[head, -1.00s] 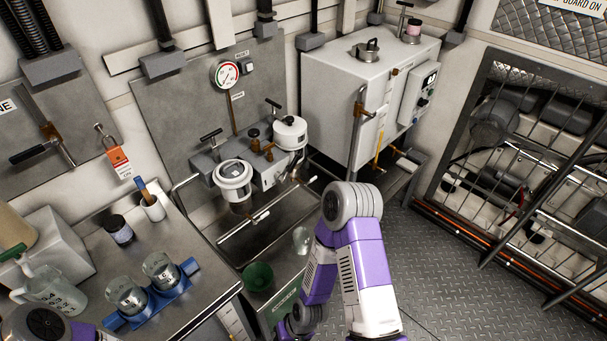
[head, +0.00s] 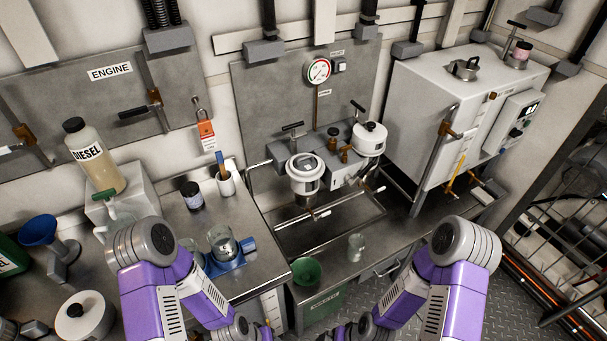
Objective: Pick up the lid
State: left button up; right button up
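A small metal lid with a raised handle (head: 466,68) sits on top of the white chiller tank (head: 425,90) at the upper right. A white-rimmed pot (head: 305,171) and a white capped canister (head: 371,139) stand at the wall panel. I cannot tell which of these covers is the task's lid. My two purple and white arms rise at the bottom. Their grippers are not in view, and both arms are apart from the tank lid.
A steel bench holds a beaker in a blue rack (head: 222,245), a dark jar (head: 192,196) and a brush cup (head: 226,183). A diesel bottle (head: 96,160) and a blue funnel (head: 38,231) are at left. A green bowl (head: 307,271) and a glass (head: 356,246) stand near the sink.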

aim_at(89, 316)
jog(key=z, duration=0.3)
jog(key=k, duration=1.15)
jog(key=u, duration=1.3)
jog(key=i, duration=0.5)
jog(key=z, duration=0.05)
